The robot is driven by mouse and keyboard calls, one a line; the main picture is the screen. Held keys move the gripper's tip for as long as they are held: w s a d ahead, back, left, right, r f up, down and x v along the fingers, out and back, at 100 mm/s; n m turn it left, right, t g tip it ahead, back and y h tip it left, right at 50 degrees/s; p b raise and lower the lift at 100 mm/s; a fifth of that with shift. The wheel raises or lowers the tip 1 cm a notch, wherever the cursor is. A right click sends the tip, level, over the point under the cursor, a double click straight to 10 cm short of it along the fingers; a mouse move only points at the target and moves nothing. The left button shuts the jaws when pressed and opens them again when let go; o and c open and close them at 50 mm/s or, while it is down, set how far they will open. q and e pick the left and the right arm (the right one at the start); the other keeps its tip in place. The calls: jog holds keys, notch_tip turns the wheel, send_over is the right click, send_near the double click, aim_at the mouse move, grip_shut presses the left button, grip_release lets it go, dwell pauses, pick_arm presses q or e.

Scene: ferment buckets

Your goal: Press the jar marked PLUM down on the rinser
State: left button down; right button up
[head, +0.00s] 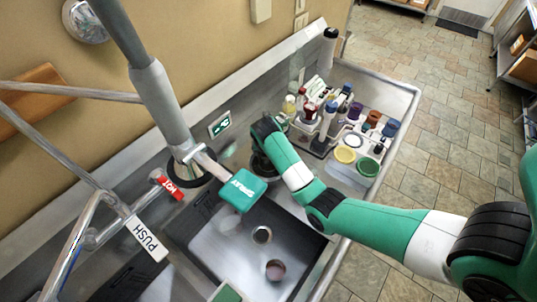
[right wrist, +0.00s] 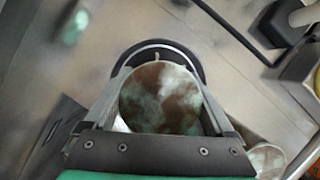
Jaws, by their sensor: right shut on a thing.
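My right gripper (right wrist: 162,88) is shut on a jar (right wrist: 160,100), whose mottled brown and pale green round end faces the wrist camera. A dark ring (right wrist: 163,46) shows behind and around the far side of the jar; I cannot tell whether it is the rinser or whether the jar touches it. No PLUM marking is readable. In the head view, my right gripper (head: 262,152) reaches down at the back of the sink, and my own wrist hides most of the jar. My left gripper is not in view.
The green SPRAY handle (head: 242,190) hangs left of my right arm, with a HOT tag (head: 166,184) and a PUSH tag (head: 146,239) nearby. The sink (head: 220,250) lies in front. Several bottles and colored-lidded containers (head: 345,154) crowd the counter to the right.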

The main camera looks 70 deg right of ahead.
notch_tip(320, 180, up, 6)
jog(key=p, duration=0.6)
jog(key=shift+r+p, duration=0.65)
jog(key=shift+r, duration=0.35)
